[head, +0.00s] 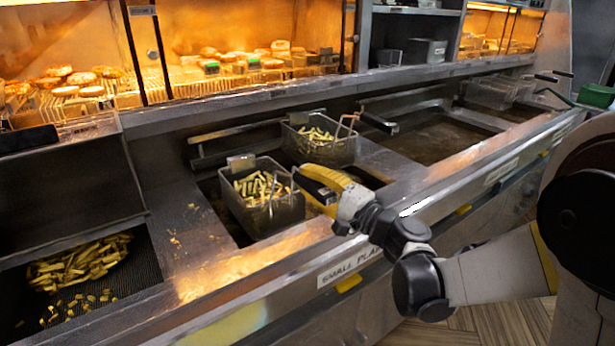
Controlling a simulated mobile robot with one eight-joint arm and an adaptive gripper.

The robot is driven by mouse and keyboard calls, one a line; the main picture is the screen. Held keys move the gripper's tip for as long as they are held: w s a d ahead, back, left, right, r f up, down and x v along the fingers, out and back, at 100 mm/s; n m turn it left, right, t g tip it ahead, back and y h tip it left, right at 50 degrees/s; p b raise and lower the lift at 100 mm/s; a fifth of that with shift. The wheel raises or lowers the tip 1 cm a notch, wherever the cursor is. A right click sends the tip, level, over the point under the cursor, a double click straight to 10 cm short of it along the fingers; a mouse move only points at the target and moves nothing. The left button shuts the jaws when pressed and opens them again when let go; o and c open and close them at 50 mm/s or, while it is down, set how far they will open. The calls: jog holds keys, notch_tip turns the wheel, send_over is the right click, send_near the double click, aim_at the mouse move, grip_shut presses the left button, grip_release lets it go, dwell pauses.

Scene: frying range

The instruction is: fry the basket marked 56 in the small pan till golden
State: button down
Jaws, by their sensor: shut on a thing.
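A wire basket of fries (262,212) sits in the near fryer well, on the left of two baskets. My gripper (312,186) is at this basket's right side, shut on what looks like its handle; the grip itself is mostly hidden by the gripper. A second basket of fries (325,148) is in the well just behind it, with its dark handle (380,123) free and pointing right. The fries in both look pale yellow. I cannot read a 56 on either basket. A front label (350,264) below the near well begins with "SMALL".
A dump tray with loose fries (75,262) lies at the left. A wide oil well (435,140) is to the right, with an empty-looking basket (497,92) and a green object (596,95) beyond. A lit warming shelf (230,70) runs along the back.

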notch_tip(320, 180, down, 12)
jog(key=shift+r+b, duration=0.15)
jog(key=shift+b, duration=0.3)
jog(key=shift+r, duration=0.1)
dwell(3.2)
notch_tip(320, 180, up, 19)
jog(key=p, duration=1.3)
